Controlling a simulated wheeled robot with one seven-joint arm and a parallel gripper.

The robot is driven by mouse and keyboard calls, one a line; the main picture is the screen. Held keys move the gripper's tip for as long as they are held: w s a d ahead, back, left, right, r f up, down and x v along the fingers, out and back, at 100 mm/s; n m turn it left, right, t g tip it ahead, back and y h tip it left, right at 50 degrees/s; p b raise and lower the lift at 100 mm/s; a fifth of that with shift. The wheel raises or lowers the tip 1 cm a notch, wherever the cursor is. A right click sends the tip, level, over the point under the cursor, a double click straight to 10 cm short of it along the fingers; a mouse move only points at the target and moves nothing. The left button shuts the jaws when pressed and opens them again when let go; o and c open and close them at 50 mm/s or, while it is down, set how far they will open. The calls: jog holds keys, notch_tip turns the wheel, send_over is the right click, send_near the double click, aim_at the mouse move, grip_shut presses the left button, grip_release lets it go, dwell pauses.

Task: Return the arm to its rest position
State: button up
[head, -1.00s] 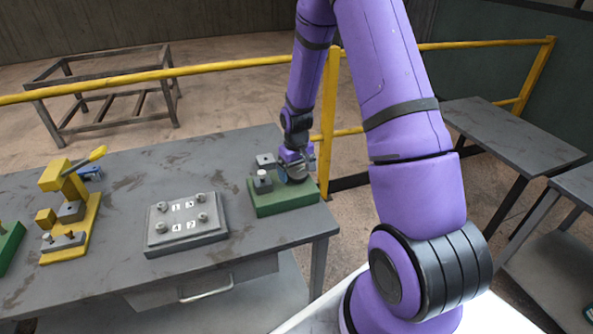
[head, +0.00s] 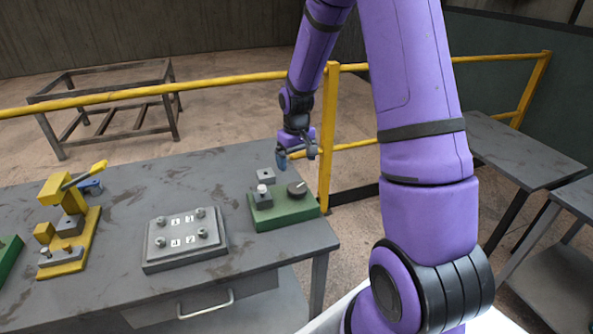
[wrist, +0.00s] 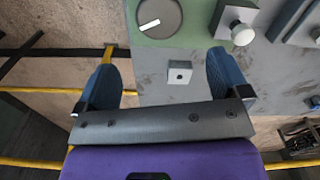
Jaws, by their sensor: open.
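My gripper (head: 297,157) hangs above the back right part of the workbench in the head view, on my purple arm. In the wrist view my gripper (wrist: 168,80) has its two blue fingers spread wide, with nothing between them. Below it is a green base (head: 286,215) with a dark round dial (head: 297,189) bearing a white mark, and a grey block with a white-topped knob (head: 262,190). The dial also shows in the wrist view (wrist: 160,18). A small grey block with a hole (head: 266,175) sits on the bench behind the base.
A grey plate with numbered labels and several bolts (head: 160,258) lies mid-bench. A yellow clamp fixture (head: 65,265) stands left of it. A yellow railing (head: 225,79) with a post (head: 328,125) runs behind the bench. Another table (head: 520,150) stands at right.

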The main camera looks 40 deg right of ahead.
jog(key=shift+r, duration=0.5)
jog(key=shift+r, duration=0.1)
jog(key=s+a+r+t, duration=0.1)
jog(key=s+a+r, duration=0.35)
jog(key=r, duration=0.45)
jog(key=s+a+r+t, duration=0.25)
jog(key=s+r, duration=0.25)
jog(key=r, duration=0.5)
jog(key=s+a+r+t, duration=0.1)
jog(key=s+a+r, duration=0.2)
jog(key=s, duration=0.5)
jog(key=s+a+r, duration=0.2)
jog(key=s+r, duration=0.2)
jog(key=s, duration=0.5)
jog(key=shift+s+a+r+n+t, duration=0.25)
jog(key=shift+s+a+n+t, duration=0.05)
jog(key=shift+a+t, duration=0.1)
